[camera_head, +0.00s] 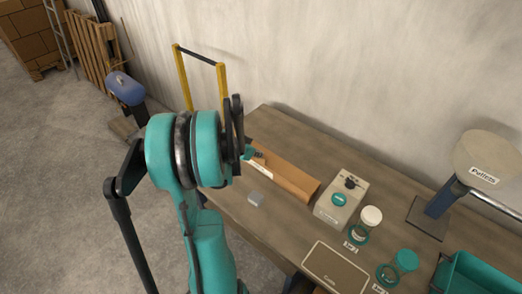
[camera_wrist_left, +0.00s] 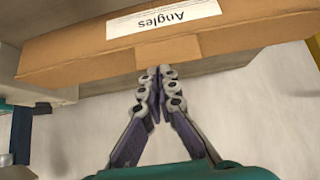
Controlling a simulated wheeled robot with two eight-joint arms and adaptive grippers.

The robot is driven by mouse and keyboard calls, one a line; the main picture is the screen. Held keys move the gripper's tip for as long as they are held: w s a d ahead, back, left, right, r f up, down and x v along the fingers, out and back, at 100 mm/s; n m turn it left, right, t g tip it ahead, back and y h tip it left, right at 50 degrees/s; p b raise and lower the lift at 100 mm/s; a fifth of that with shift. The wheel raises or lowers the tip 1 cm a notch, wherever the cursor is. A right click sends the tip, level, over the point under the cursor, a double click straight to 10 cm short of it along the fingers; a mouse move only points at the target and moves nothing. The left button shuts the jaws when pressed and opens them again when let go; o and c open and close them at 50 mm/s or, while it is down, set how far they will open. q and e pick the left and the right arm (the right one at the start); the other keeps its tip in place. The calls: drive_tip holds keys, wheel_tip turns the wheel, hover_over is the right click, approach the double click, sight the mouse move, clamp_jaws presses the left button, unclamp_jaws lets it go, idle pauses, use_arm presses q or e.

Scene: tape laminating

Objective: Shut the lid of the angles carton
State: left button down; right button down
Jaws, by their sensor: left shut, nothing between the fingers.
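The angles carton (camera_head: 288,178) is a long brown cardboard box lying along the back of the workbench, partly hidden by my left arm. In the left wrist view the carton (camera_wrist_left: 75,50) fills the top, with a white "Angles" label and a small tab at the middle of its edge. My left gripper (camera_wrist_left: 158,72) is shut and empty, its fingertips at or very near the carton's edge by the tab; I cannot tell if they touch. In the head view the left gripper (camera_head: 249,153) is at the carton's left end. How far the lid is down is unclear.
A "Pellets" hopper (camera_head: 488,155) stands right. The wall is close behind.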

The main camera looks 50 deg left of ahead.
use_arm(q)
drive_tip(key=shift+s+d+f+b, duration=0.15)
drive_tip(key=shift+s+f+b, duration=0.55)
drive_tip(key=shift+f, duration=0.2)
drive_tip(key=shift+s+f, duration=0.1)
drive_tip(key=shift+w+f, duration=0.2)
drive_tip(key=shift+f, duration=0.05)
drive_tip(key=shift+r, duration=0.1)
drive_tip(key=shift+r, duration=0.15)
